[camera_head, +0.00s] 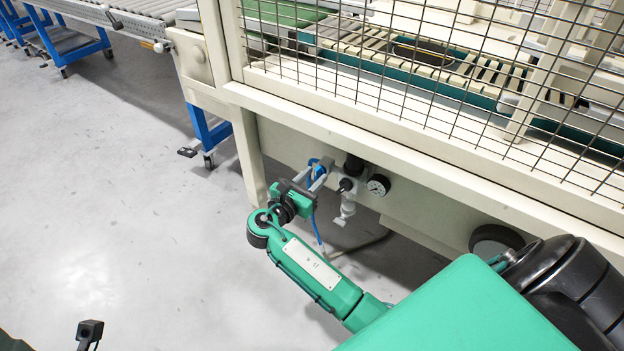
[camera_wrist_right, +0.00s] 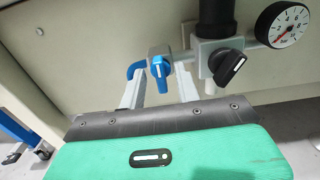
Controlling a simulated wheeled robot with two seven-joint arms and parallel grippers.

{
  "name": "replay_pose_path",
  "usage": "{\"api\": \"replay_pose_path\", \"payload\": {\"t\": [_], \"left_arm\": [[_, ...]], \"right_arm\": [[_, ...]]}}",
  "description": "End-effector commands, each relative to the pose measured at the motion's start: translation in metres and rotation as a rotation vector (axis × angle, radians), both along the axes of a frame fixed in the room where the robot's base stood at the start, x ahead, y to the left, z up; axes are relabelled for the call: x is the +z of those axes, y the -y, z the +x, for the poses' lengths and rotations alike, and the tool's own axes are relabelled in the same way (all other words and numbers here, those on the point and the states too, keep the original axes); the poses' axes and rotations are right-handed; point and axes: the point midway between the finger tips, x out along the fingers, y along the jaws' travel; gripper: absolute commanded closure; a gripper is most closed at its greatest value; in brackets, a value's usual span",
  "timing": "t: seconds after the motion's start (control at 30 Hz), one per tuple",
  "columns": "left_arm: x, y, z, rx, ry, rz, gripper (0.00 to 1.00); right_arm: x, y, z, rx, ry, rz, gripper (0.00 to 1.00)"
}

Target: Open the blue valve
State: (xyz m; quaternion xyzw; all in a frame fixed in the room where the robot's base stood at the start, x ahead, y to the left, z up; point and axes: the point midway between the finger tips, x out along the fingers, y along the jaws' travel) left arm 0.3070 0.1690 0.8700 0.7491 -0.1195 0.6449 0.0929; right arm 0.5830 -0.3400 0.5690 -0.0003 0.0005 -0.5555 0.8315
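My left gripper is not in view.
A black knob (camera_wrist_right: 227,66) sits close to the right of the blue valve, with a pressure gauge (camera_wrist_right: 283,24) further right. A blue hose (camera_head: 316,228) hangs below the valve. The machine frame (camera_head: 390,160) and mesh guard rise above.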

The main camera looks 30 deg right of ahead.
Motion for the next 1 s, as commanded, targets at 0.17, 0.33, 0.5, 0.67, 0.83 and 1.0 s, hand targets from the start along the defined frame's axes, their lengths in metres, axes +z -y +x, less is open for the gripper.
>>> {"api": "replay_pose_path", "payload": {"t": [0.17, 0.33, 0.5, 0.67, 0.83, 1.0], "left_arm": [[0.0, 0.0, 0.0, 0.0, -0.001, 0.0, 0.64], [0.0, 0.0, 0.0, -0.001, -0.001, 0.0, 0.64], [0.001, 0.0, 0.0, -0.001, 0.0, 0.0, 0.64], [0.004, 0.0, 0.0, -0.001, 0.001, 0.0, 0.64], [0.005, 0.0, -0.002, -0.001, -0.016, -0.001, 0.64], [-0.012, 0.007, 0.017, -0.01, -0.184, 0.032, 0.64]], "right_arm": [[0.0, 0.0, 0.0, 0.0, 0.0, 0.0, 0.79], [0.0, 0.0, 0.0, 0.0, 0.0, 0.0, 1.0], [0.0, -0.001, 0.0, 0.0, 0.004, 0.003, 1.0], [0.001, -0.001, -0.001, 0.001, 0.035, 0.015, 1.0], [0.002, -0.001, -0.001, 0.0, 0.114, 0.051, 1.0], [0.002, 0.0, -0.002, -0.001, 0.239, 0.101, 1.0]]}}
